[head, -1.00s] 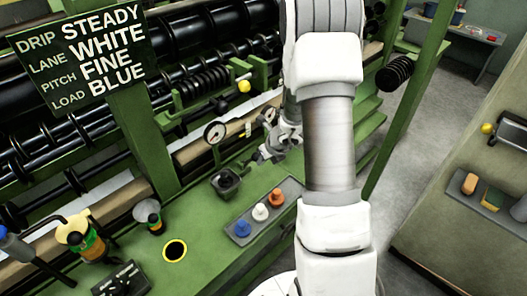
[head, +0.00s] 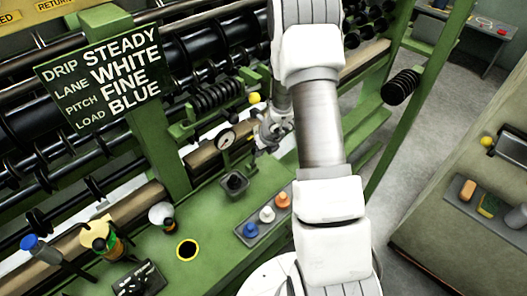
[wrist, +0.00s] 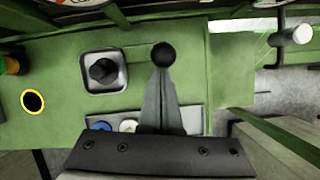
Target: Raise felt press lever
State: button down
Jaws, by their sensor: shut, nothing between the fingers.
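In the wrist view my gripper (wrist: 163,80) is shut and empty, its grey fingers pointing away from the camera. A black ball (wrist: 163,54) shows at the fingertips; I cannot tell whether they touch it. I cannot tell whether this ball or a yellow ball knob (head: 254,98) near the black coil in the head view belongs to the felt press lever. In the head view my gripper (head: 268,142) is beside the machine front, above the green bench and right of the round gauge (head: 226,139). My arm hides part of the machine.
A square dark-topped fixture (head: 235,183) stands on the green bench (head: 215,222), left of my gripper. A grey tray (head: 247,231) holds blue, white and orange pegs. A yellow-ringed hole (head: 187,249) lies further left. A sign (head: 104,70) hangs at upper left. Grey floor (head: 440,130) is open at right.

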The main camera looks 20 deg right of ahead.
jog(key=shift+w+a+r+p, duration=0.3)
jog(key=shift+w+r+p, duration=0.15)
jog(key=shift+w, duration=0.2)
jog(key=shift+w+a, duration=0.1)
jog(key=shift+r, duration=0.1)
jog(key=shift+s+r, duration=0.2)
jog(key=shift+s, duration=0.05)
jog(key=s+d+b, duration=0.3)
jog(key=s+b, duration=0.3)
jog(key=s, duration=0.6)
jog(key=shift+s+d+b, duration=0.15)
jog(key=shift+s+b, duration=0.15)
jog(key=shift+b, duration=0.1)
